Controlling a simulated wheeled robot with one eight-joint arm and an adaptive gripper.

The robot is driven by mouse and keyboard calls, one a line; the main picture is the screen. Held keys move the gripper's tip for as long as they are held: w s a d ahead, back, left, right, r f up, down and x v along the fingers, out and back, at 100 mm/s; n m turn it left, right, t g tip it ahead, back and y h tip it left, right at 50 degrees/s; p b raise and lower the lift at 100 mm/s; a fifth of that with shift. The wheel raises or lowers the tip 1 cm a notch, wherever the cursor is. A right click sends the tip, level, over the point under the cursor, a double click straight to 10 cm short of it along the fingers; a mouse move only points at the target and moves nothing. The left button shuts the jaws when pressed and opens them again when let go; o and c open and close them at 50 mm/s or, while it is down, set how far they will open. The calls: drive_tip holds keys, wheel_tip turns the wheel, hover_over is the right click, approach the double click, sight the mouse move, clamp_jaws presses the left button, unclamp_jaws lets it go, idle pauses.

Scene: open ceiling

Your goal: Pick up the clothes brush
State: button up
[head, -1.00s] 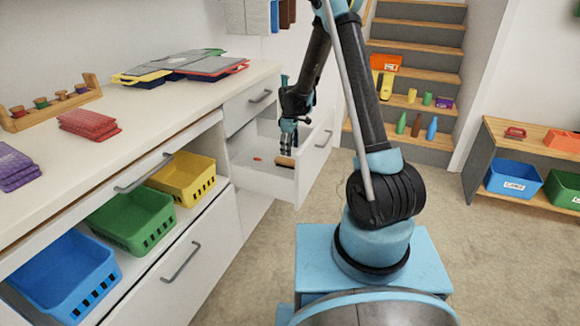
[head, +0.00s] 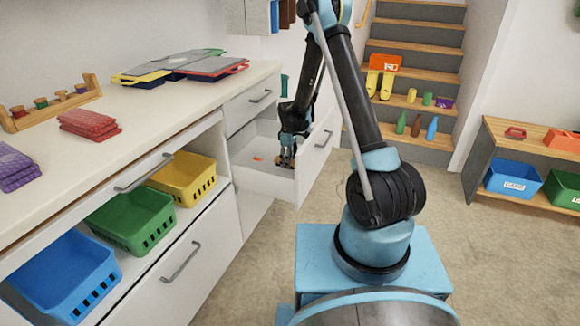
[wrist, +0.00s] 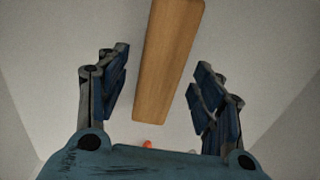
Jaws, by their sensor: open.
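The clothes brush (wrist: 166,62) shows in the wrist view as a long wooden bar lying on the pale drawer floor. Its near part lies between the two fingers of my open gripper (wrist: 158,88), with a gap on each side. Its far end runs past the top of the picture. In the head view my gripper (head: 288,148) is down inside the open drawer (head: 262,180), and the brush is mostly hidden behind it. No contact between fingers and brush shows.
A small red item (wrist: 147,145) lies in the drawer near the gripper's base. The drawer front (head: 318,155) and side walls rise close around the gripper. The white counter (head: 150,110) stands left, with yellow (head: 183,180) and green (head: 133,222) baskets below.

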drive_tip(key=shift+c, duration=0.6)
drive_tip(key=c, duration=1.2)
drive_tip(key=shift+r, duration=5)
